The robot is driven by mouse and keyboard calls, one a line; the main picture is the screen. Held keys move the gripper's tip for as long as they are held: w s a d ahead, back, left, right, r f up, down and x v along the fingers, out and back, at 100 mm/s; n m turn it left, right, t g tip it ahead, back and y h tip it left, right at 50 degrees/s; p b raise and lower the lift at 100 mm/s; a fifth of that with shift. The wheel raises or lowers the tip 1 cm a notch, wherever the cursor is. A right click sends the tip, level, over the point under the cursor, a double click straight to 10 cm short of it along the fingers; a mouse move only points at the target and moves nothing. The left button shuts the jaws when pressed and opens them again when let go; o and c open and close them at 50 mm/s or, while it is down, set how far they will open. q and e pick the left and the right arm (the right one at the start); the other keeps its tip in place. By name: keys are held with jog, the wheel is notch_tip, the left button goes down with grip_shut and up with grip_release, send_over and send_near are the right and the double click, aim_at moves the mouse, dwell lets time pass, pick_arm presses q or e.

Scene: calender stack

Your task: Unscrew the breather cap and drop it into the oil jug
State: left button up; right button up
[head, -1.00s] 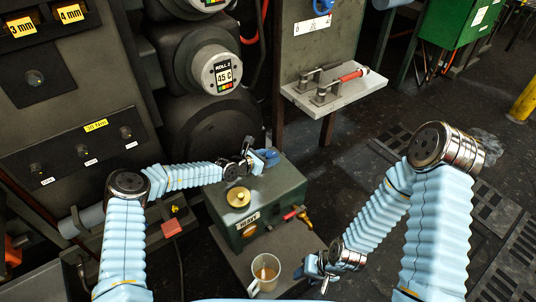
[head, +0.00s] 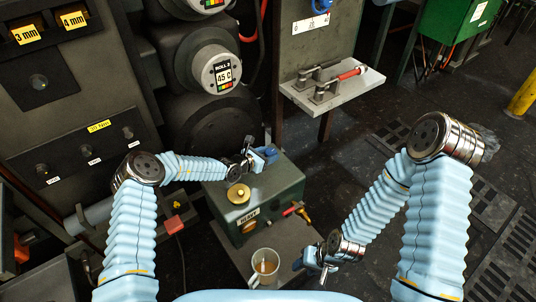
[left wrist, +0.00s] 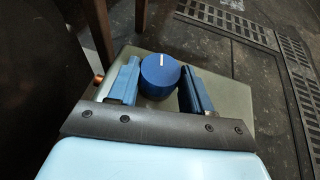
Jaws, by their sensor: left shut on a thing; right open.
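The breather cap (left wrist: 160,74) is a round blue knob with a white mark on top of the green-grey box (head: 283,196). In the left wrist view it sits between the two blue fingers of my left gripper (left wrist: 159,88), which is shut on it. In the head view my left gripper (head: 260,155) is over the far end of the box and mostly hides the cap. The oil jug (head: 253,279) is a pale cup with amber liquid, standing in front of the box. My right gripper (head: 310,262) is open and empty, right of the jug.
A brass plug (head: 239,193) stands on the box top, nearer me. A red-handled valve (head: 292,209) sticks out at the box's right side. A shelf (head: 332,92) with clamps is behind. Dark roll machinery (head: 205,125) rises at the left.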

pick_arm(q)
jog(key=shift+s+d+f+b, duration=0.25)
jog(key=shift+s+d+b, duration=0.1)
jog(key=shift+d, duration=0.05)
jog(key=shift+a+n+t+y, duration=0.15)
jog(key=shift+n+t+y, duration=0.25)
jog(key=shift+n+y, duration=0.1)
jog(key=shift+r+n+y, duration=0.25)
jog(key=shift+n+y, duration=0.05)
jog(key=shift+f+n+t, duration=0.15)
jog(key=shift+n+t, duration=0.15)
jog(key=shift+t, duration=0.1)
jog(key=shift+w, duration=0.1)
